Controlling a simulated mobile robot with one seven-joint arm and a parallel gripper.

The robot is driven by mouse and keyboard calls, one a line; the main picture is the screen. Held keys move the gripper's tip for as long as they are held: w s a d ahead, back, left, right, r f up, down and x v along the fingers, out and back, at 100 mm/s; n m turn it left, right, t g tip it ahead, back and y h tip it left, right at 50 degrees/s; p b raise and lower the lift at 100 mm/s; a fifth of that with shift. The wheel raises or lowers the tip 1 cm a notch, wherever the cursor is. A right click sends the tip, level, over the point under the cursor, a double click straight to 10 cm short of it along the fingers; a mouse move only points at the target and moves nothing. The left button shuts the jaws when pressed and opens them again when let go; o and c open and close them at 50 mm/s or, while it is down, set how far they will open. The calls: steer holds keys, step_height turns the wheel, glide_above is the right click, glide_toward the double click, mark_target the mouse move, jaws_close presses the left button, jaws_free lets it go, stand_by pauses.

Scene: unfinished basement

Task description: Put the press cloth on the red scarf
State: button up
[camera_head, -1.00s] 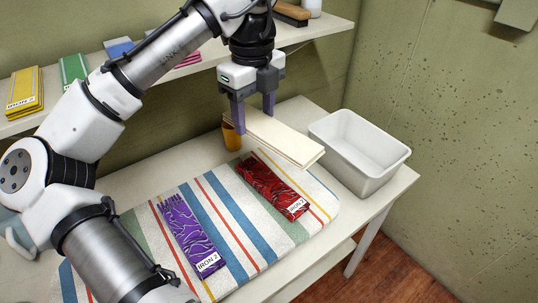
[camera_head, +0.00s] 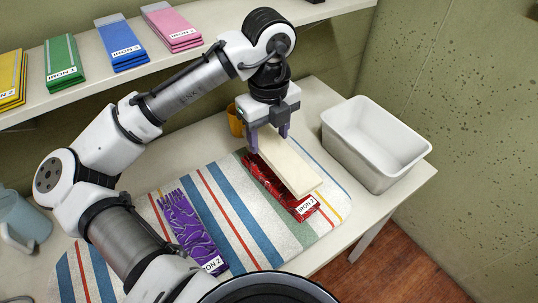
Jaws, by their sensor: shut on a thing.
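The press cloth (camera_head: 290,168) is a cream, folded, flat strip. My gripper (camera_head: 269,142) is shut on its far end. The cloth lies over or just above the red scarf (camera_head: 257,178), covering much of its right side; I cannot tell whether the two touch. The red scarf is dark red with a black pattern and lies on the striped ironing pad (camera_head: 236,205). Its left edge and its near end with a white label (camera_head: 306,205) show.
A purple scarf (camera_head: 190,230) lies left on the pad. A white bin (camera_head: 375,142) stands at right, an orange cup (camera_head: 235,120) behind my gripper. A jug (camera_head: 22,222) is at far left. Folded cloths, such as a green one (camera_head: 62,63), lie on the shelf above.

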mark_target(269, 158)
step_height(269, 158, down, 7)
steer(key=shift+f, duration=0.15)
steer(key=shift+f, duration=0.1)
stand_by(0.3)
steer(key=o, duration=1)
steer(key=shift+c, duration=0.2)
step_height(269, 158, up, 12)
steer(key=shift+r+b, duration=0.2)
steer(key=shift+b, duration=0.3)
